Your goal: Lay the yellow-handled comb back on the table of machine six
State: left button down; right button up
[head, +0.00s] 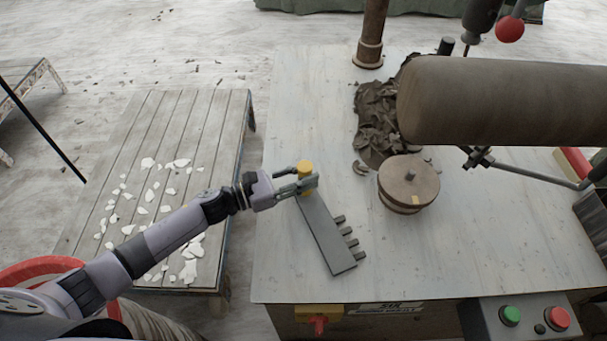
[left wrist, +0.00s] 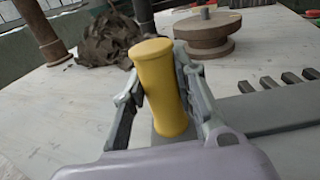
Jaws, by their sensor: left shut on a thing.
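The comb is a grey flat bar (head: 328,237) with several short teeth along its right side and a yellow handle (head: 305,167). My left gripper (head: 302,183) is shut on the yellow handle. In the left wrist view the yellow handle (left wrist: 160,90) stands between the fingers, and the grey toothed bar (left wrist: 268,108) reaches to the right. The comb is over the left part of the machine table (head: 430,262), whose front plate reads "SIX". I cannot tell whether the bar touches the tabletop. My right gripper is not in view.
A round wooden wheel (head: 408,182) and a dark heap of clay trimmings (head: 377,125) are behind the comb. A large clay cylinder (head: 500,100) overhangs the right side. A slatted bench (head: 222,140) with white shards stands left. The tabletop's front is clear.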

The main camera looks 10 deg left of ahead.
pick_arm(q)
jog(key=shift+f, duration=0.1)
jog(key=c, duration=1.3)
grip_release()
jog(key=shift+a, duration=0.15)
jog(key=b+v, duration=0.1)
jog(key=v, duration=0.6)
jog(key=shift+s+a, duration=0.1)
jog(key=shift+s, duration=0.05)
